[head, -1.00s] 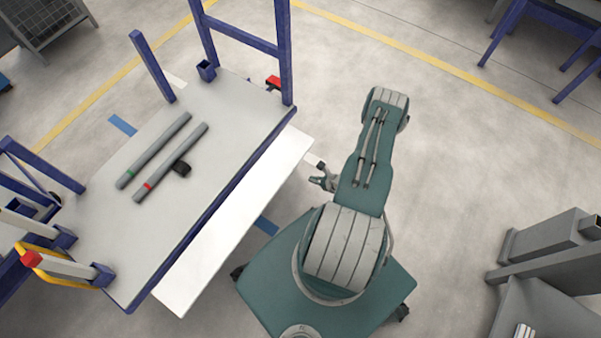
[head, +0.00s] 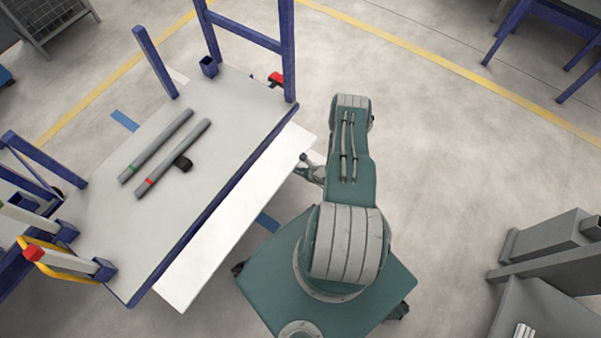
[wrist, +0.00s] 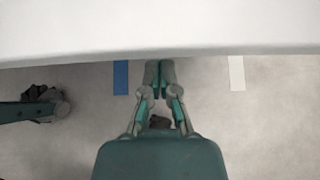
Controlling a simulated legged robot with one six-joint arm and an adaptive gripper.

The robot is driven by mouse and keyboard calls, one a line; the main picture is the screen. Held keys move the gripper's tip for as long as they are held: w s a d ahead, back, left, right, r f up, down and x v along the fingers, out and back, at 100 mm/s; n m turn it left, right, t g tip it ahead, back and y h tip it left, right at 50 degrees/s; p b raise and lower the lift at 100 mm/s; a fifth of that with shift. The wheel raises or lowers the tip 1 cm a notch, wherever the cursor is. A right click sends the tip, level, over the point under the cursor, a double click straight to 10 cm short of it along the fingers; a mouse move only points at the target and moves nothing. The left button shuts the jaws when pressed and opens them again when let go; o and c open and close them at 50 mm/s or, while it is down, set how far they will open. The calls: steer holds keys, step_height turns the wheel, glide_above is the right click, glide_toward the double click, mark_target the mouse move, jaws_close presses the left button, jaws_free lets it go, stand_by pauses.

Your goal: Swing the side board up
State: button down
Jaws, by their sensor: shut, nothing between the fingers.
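The side board (head: 222,236) is a white panel along the near long side of the cart (head: 130,225), lower than its grey top. It also fills the upper part of the wrist view (wrist: 160,28). My gripper (head: 302,158) is at the board's outer edge, toward its right end, in the head view. In the wrist view my gripper (wrist: 160,66) is shut and empty, its fingertips at the board's edge. Whether the fingertips touch the board or lie under it cannot be told.
Open floor (head: 450,170) lies to the right.

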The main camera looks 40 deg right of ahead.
steer(key=shift+r, duration=1.15)
steer(key=shift+d, duration=0.1)
